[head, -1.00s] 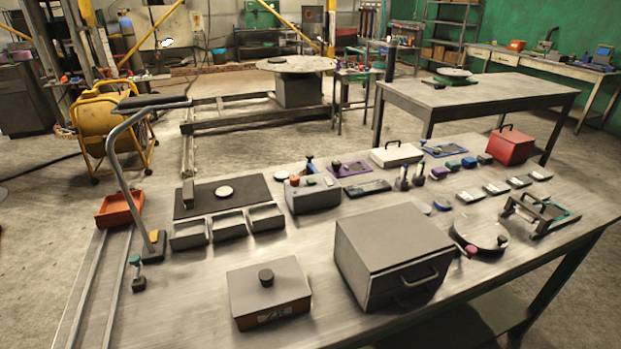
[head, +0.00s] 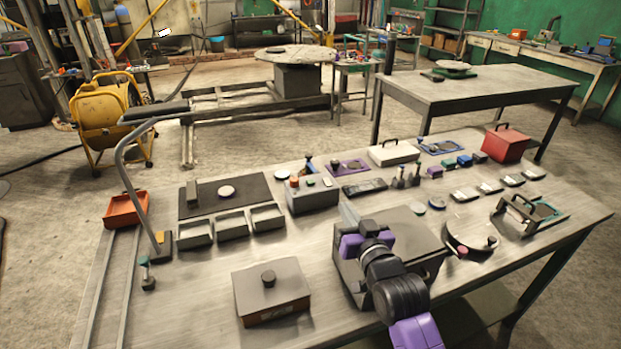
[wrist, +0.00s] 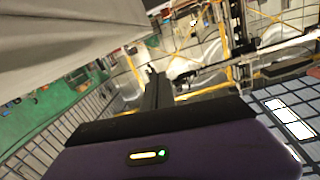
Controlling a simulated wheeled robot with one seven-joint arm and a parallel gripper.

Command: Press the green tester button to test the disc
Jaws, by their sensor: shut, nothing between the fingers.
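The tester appears to be a grey box (head: 312,196) at the middle of the bench in the head view. On its top are an orange-red knob (head: 294,182) and a small green button (head: 310,183). A pale disc (head: 226,191) lies on a dark mat (head: 255,190) left of it; a smaller pale disc (head: 282,174) lies just behind the tester. My purple and black gripper (head: 370,224) is over the large grey box, to the right of and nearer than the tester, apart from it. In the wrist view its dark fingers (wrist: 157,88) are together and empty.
The large grey box (head: 345,275) stands below my arm. A lidded grey box (head: 272,292) with a black knob is at the front. Three open trays (head: 231,225) line the mat. Small blocks and stands (head: 410,178) are right of the tester. A bent post (head: 132,180) rises at left.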

